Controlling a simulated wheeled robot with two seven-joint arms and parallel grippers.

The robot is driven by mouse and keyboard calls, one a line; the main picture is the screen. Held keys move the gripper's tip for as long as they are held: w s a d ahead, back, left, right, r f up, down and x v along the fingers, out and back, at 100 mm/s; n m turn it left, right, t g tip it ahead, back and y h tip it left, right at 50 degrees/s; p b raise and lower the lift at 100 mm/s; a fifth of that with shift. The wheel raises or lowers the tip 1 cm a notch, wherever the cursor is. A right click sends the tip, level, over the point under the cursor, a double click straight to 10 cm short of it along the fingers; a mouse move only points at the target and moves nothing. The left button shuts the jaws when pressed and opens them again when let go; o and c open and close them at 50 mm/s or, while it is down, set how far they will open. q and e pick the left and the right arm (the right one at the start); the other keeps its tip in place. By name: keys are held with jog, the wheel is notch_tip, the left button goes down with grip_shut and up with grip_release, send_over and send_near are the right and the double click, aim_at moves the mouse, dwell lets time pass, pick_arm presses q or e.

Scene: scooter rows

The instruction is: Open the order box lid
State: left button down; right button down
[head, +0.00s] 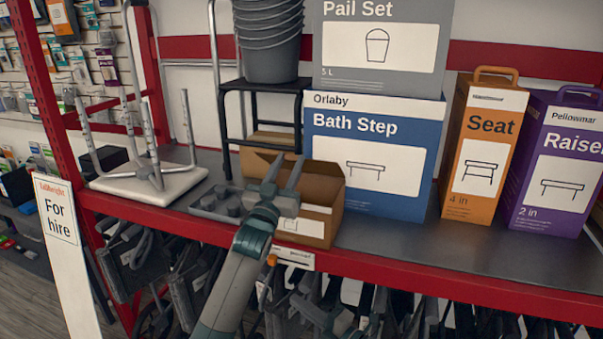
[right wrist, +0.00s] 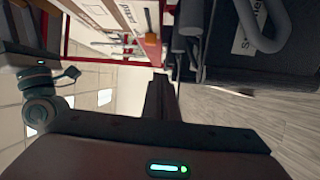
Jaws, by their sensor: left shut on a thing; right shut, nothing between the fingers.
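The order box (head: 318,226), a brown cardboard box with a white label, stands at the shelf's front edge in the head view. Its top looks at least partly open, with the dark inside showing. A brown flap, the lid (head: 257,164), stands tilted up at its left. My left gripper (head: 283,172) reaches over the box front, its fingers at the box top and shut on the lid; the exact grip is partly hidden. My right gripper (right wrist: 161,98) shows only in the right wrist view, shut and empty, away from the box.
A grey tray (head: 222,202) lies left of the box. A blue Bath Step box (head: 365,190) stands close behind and right. A black step stool (head: 262,88) with buckets stands behind. The grey shelf (head: 400,240) has bare room at front right. Folded scooters (head: 345,310) hang below.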

jog(key=w+d+r+n+g+y, duration=0.1)
jog(key=w+d+r+n+y, duration=0.2)
jog(key=r, duration=0.8)
jog(key=w+d+r+n, duration=0.3)
jog(key=w+r+n, duration=0.2)
jog(key=r, duration=0.7)
jog(key=w+d+r+n+g+y, duration=0.1)
jog(key=w+d+r+n+y, duration=0.2)
jog(key=r, duration=0.8)
pick_arm(q)
jog(key=shift+s+r, duration=0.1)
jog(key=shift+r, duration=0.25)
pick_arm(e)
jog(key=f, duration=0.1)
jog(key=f+n+h, duration=0.1)
jog(key=f, duration=0.1)
jog(key=f+n+h, duration=0.1)
jog(key=shift+w+a+f+g, duration=0.15)
jog(key=shift+w+f+g, duration=0.15)
jog(key=shift+w+f, duration=0.1)
jog(key=x, duration=1)
jog(key=shift+r, duration=0.15)
